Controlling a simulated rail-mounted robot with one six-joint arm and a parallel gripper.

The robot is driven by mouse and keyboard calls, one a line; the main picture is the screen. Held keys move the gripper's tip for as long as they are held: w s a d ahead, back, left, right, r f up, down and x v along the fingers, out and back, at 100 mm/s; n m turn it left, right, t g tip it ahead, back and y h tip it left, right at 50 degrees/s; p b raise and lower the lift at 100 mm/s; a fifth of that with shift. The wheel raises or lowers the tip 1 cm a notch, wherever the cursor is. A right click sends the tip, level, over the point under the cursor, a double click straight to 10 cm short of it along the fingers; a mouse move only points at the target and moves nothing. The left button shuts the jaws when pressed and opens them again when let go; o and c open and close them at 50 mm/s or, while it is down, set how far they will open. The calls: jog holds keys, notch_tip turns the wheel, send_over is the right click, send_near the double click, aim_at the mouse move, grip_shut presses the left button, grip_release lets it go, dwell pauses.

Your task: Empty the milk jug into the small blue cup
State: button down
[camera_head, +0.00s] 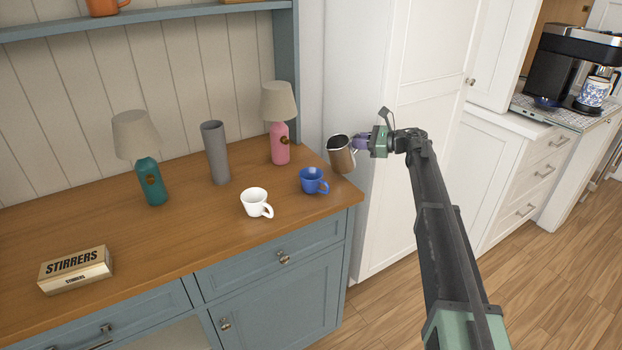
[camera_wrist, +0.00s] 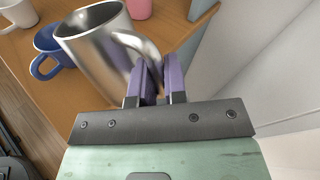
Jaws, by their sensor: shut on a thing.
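The milk jug (camera_head: 341,155) is a steel vessel held by its handle at the right end of the wooden counter, slightly tilted, its mouth leaning left. My gripper (camera_head: 364,143) is shut on the handle from the right. In the wrist view the jug (camera_wrist: 100,50) fills the upper middle, and my purple fingers (camera_wrist: 158,80) close on its handle. The small blue cup (camera_head: 312,181) stands upright on the counter, left of and below the jug. It shows partly behind the jug in the wrist view (camera_wrist: 46,68). The jug's contents cannot be seen.
A white cup (camera_head: 255,202) stands left of the blue cup. Behind are a pink lamp (camera_head: 280,142), a grey cylinder (camera_head: 215,155) and a teal lamp (camera_head: 150,182). A stirrers box (camera_head: 75,269) lies at the front left. The counter's middle is clear. A white cabinet stands behind the jug.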

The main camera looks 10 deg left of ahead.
jog(key=shift+s+a+r+n+p, duration=0.2)
jog(key=shift+s+r+n+p, duration=0.1)
jog(key=shift+r+p, duration=0.2)
jog(key=shift+f, duration=0.25)
jog(key=shift+s+a, duration=0.35)
jog(key=shift+s, duration=0.3)
jog(key=shift+s+a, duration=0.35)
jog(key=shift+s, duration=0.25)
jog(key=shift+s+a, duration=0.35)
jog(key=shift+s, duration=0.3)
